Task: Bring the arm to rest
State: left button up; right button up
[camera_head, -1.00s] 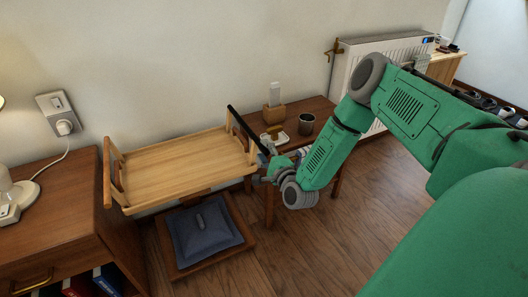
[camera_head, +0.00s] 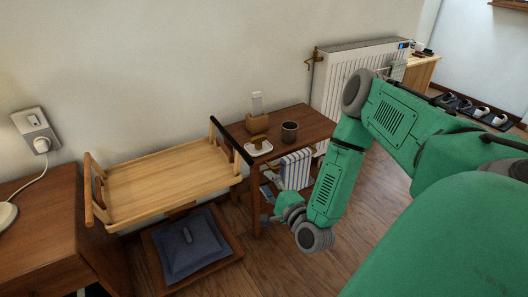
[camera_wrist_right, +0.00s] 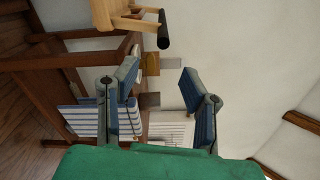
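My right arm (camera_head: 330,185) reaches in from the right of the head view, with its forearm pointing down. My right gripper (camera_head: 266,205) is small there, beside the front of the small wooden table and below its top. In the right wrist view the two blue-grey fingers of this gripper (camera_wrist_right: 162,90) stand wide apart with nothing between them. The wooden tray (camera_head: 165,183), with a dark bar at its right end, is left of and above the gripper, apart from it. The tray's end also shows at the top of the wrist view (camera_wrist_right: 112,14). My left gripper is not in view.
The small table (camera_head: 306,123) carries a dark cup (camera_head: 289,132), a wooden holder (camera_head: 257,124) and a white dish (camera_head: 258,149). A striped cloth (camera_head: 297,170) is beneath its top. A blue cushion (camera_head: 190,245) lies low at left. A radiator (camera_head: 345,85) stands behind. The floor at lower centre is clear.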

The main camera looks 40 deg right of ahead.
jog(key=shift+a, duration=0.1)
dwell(0.4)
jog(key=s+a+f+n+g+y+p, duration=0.1)
jog(key=s+a+n+g+y+p, duration=0.25)
jog(key=a+n, duration=0.45)
jog(key=s+a+f+n+g+y+p, duration=0.25)
jog(key=s+a+n+g, duration=0.3)
jog(key=a, duration=0.45)
jog(key=s+d+r+n+g+h+p, duration=0.1)
jog(key=s+r+n+g+p, duration=0.1)
jog(key=s+n+g, duration=0.2)
jog(key=s+d+r+n+g+h+p, duration=0.1)
jog(key=s+n+g, duration=0.3)
jog(key=s, duration=0.7)
jog(key=r+n+p, duration=0.1)
jog(key=n, duration=0.1)
jog(key=shift+s+d+r+n+p, duration=0.3)
jog(key=shift+r+n, duration=0.05)
jog(key=shift+w+a, duration=0.1)
jog(key=shift+a, duration=0.1)
